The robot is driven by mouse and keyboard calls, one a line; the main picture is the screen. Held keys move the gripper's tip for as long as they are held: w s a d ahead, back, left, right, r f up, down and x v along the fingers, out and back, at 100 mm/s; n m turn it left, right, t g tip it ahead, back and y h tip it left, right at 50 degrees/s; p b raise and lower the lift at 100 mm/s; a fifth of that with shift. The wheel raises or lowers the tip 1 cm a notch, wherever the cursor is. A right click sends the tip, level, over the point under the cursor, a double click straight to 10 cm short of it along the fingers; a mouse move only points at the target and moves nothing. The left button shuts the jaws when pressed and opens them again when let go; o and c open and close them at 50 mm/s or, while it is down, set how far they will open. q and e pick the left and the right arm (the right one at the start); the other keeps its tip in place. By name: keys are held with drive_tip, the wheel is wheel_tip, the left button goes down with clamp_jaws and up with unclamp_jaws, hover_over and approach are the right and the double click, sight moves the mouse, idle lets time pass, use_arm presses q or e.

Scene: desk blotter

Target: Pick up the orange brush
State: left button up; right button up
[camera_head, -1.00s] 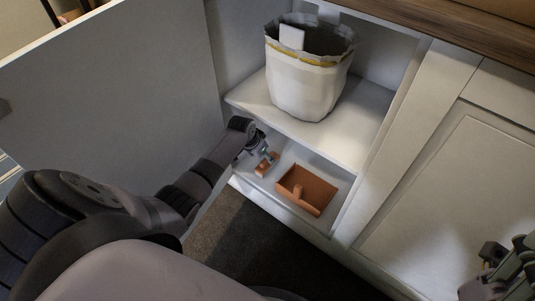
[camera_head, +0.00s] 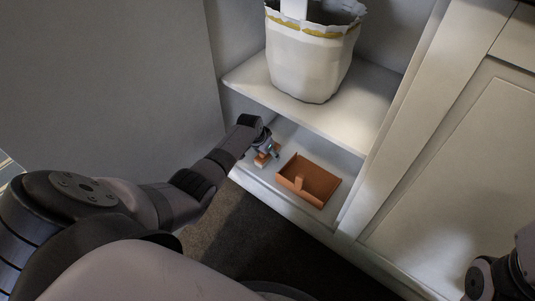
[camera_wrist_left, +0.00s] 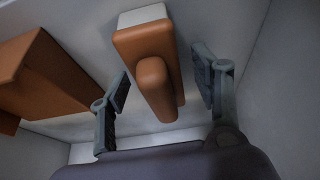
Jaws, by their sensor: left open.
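The orange brush (camera_head: 262,159) lies on the bottom floor of the open cabinet, left of an orange dustpan (camera_head: 317,184). My left gripper (camera_head: 267,151) reaches down into the cabinet at the brush. In the left wrist view the brush (camera_wrist_left: 155,62) shows its orange handle and a white part at its far end. The open left fingers (camera_wrist_left: 163,88) stand on either side of the brush handle, with gaps visible on both sides. My right gripper is not clearly in view; only part of my right arm shows at the lower right.
The dustpan also shows close on the left in the wrist view (camera_wrist_left: 45,80). A shelf (camera_head: 345,122) holding a lined white bin (camera_head: 308,62) is above the brush. The open cabinet door (camera_head: 110,80) is on the left, and a closed door (camera_head: 465,165) on the right.

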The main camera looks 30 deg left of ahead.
use_arm(q)
drive_tip(key=c, duration=1.3)
drive_tip(key=shift+r, duration=0.2)
